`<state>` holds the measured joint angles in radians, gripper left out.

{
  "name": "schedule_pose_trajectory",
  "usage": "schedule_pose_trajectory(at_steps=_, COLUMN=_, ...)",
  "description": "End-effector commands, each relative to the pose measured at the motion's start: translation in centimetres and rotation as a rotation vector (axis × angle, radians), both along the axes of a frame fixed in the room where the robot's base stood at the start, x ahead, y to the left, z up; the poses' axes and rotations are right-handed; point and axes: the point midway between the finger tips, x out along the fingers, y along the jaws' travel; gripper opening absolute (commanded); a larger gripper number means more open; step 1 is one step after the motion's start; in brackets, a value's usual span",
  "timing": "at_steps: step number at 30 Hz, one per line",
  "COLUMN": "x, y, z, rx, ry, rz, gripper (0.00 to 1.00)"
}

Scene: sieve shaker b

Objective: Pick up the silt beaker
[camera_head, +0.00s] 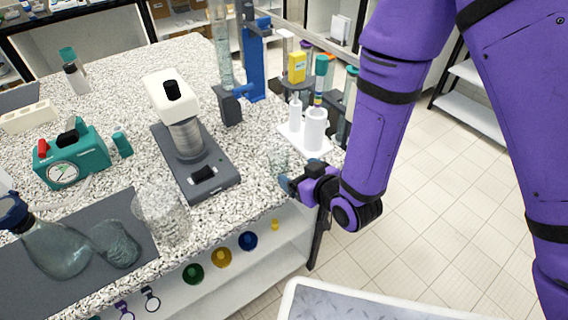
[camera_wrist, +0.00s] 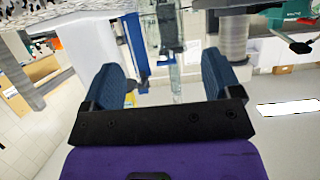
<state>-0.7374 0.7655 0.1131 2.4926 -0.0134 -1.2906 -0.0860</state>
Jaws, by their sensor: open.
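My gripper (camera_head: 290,185) is at the counter's front right edge in the head view, its fingers pointing left over the counter. In the wrist view my gripper (camera_wrist: 163,80) shows two blue fingers spread wide apart. A small clear glass beaker (camera_head: 278,158) stands on the counter just beyond the fingertips. A clear, narrow glass shape (camera_wrist: 176,78) shows between the fingers in the wrist view, apart from both. A larger clear beaker (camera_head: 162,215) stands near the front edge, left of the gripper. I see no readable label telling which is the silt beaker.
The sieve shaker (camera_head: 197,165) stands left of the gripper. A white rack (camera_head: 315,132) with white cylinders is close behind it. A blue stand (camera_head: 252,60) is farther back. A teal pump (camera_head: 72,158), a flask (camera_head: 50,245) and a dark mat (camera_head: 25,275) are left.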

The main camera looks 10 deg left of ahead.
Motion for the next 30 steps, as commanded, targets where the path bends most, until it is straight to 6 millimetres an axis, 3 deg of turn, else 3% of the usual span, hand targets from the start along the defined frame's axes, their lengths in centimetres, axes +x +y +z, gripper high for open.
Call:
schedule_pose_trajectory(at_steps=21, x=4.6, y=6.0, z=-2.9, rx=-0.001, ry=0.000, rz=-0.001, gripper=0.84)
schedule_pose_trajectory(at_steps=30, x=5.1, y=6.6, z=-3.2, rx=-0.002, ry=0.001, rz=-0.001, gripper=0.84)
